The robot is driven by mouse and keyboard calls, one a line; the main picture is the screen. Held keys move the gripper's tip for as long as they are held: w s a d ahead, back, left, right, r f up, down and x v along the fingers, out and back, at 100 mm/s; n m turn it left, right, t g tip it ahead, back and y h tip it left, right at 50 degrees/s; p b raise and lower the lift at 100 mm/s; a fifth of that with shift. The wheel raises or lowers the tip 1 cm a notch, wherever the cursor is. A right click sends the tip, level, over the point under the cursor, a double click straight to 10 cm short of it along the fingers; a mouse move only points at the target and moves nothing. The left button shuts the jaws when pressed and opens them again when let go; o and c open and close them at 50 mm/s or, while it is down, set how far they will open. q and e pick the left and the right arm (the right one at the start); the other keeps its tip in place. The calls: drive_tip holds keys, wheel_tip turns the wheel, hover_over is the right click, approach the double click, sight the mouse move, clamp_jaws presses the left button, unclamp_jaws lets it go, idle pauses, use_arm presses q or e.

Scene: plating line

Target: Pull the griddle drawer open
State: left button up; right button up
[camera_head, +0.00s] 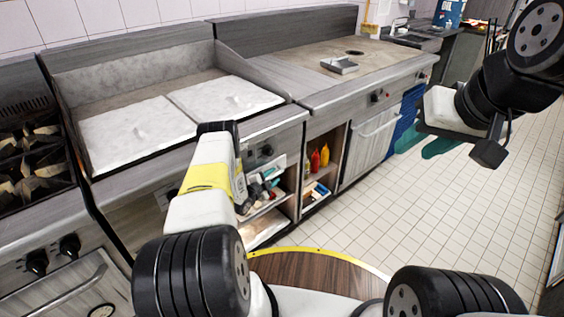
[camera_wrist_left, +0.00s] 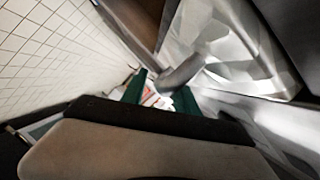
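The griddle (camera_head: 150,75) stands at the left in the head view, with two white plates lying on it. Its front has knobs, and an open compartment shows below at its right end. My left arm reaches across this front and hides much of it, so I cannot make out the griddle drawer clearly. In the left wrist view, my left gripper (camera_wrist_left: 161,95) has its two green fingers apart. A grey rounded bar (camera_wrist_left: 185,72) shows close to the fingertips; I cannot tell whether it lies between them. My right gripper (camera_head: 424,144) is open and empty, above the floor at right.
A stove (camera_head: 35,170) stands at far left. A counter (camera_head: 310,75) with a small metal tray (camera_head: 340,65) continues right of the griddle. Red and yellow bottles (camera_head: 320,157) stand on a shelf below. The tiled floor (camera_head: 370,220) at right is clear.

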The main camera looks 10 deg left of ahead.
use_arm(q)
drive_tip(key=shift+w+d, duration=0.1)
drive_tip(key=shift+w, duration=0.2)
clamp_jaws()
idle(1.3)
